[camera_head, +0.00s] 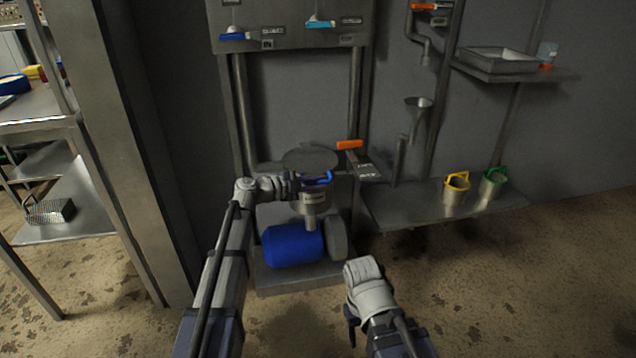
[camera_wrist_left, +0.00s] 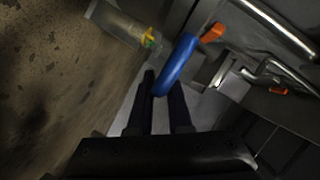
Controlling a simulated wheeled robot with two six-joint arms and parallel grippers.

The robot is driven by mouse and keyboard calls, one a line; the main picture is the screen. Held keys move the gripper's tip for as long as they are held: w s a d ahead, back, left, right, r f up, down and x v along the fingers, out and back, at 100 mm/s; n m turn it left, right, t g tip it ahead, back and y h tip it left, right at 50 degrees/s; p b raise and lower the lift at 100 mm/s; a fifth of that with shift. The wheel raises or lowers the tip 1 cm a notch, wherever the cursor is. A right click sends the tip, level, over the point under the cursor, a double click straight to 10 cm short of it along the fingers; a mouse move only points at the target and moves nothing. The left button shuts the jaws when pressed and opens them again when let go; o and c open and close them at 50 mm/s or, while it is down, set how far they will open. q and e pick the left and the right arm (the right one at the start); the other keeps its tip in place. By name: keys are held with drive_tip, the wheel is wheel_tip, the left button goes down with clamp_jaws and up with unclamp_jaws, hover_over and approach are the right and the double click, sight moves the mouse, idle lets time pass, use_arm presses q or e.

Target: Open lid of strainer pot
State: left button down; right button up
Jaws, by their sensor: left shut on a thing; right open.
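The strainer pot (camera_head: 313,203) is a small metal vessel above a blue motor in the head view. Its dark round lid (camera_head: 311,158) shows as a wide disc over the body; I cannot tell how far it is open. A blue handle (camera_head: 322,181) sits just below the disc. My left gripper (camera_head: 301,185) comes from the left and is shut on the blue handle. In the left wrist view the blue handle (camera_wrist_left: 178,62) runs in between the dark fingers (camera_wrist_left: 160,90). My right gripper (camera_head: 357,306) is open and empty, low in front of the motor.
The blue motor (camera_head: 292,245) is below the pot. An orange handle (camera_head: 350,145) sticks out close right of the lid. A metal shelf (camera_head: 400,212) at right bears a yellow-handled pot (camera_head: 455,194) and a green-handled pot (camera_head: 491,186). A grey post (camera_head: 115,150) stands left.

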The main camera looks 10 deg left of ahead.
use_arm(q)
drive_tip(key=w+a+r+n+g+p, duration=0.1)
drive_tip(key=w+r+n+p, duration=0.3)
drive_tip(key=r+p, duration=0.9)
drive_tip(key=shift+w+a+r+g+p, duration=0.2)
drive_tip(key=shift+r+g+p, duration=0.35)
drive_tip(key=shift+p, duration=1.1)
drive_tip(key=shift+f, duration=0.15)
drive_tip(key=c, duration=0.8)
unclamp_jaws()
drive_tip(key=shift+c, duration=0.2)
drive_tip(key=shift+s, duration=0.1)
